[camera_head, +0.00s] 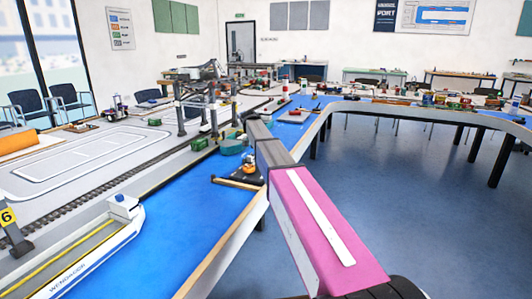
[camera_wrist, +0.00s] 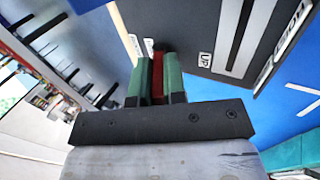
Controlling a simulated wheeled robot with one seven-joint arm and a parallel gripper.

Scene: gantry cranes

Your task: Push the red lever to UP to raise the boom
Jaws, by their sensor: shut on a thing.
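In the wrist view, my gripper (camera_wrist: 156,74) has two green fingers shut on a red piece, the red lever (camera_wrist: 158,46). Only a narrow part of the lever shows between the fingertips; the rest is hidden. To the right of the fingers is a dark panel (camera_wrist: 190,25) with a white UP label (camera_wrist: 206,60). In the head view I cannot make out the lever or my fingers.
In the head view, a blue water channel (camera_head: 180,225) runs along the layout, with a white-and-blue boat (camera_head: 110,235) at lower left. A gantry crane (camera_head: 200,95) stands over the tracks. Open blue floor (camera_head: 400,210) lies to the right.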

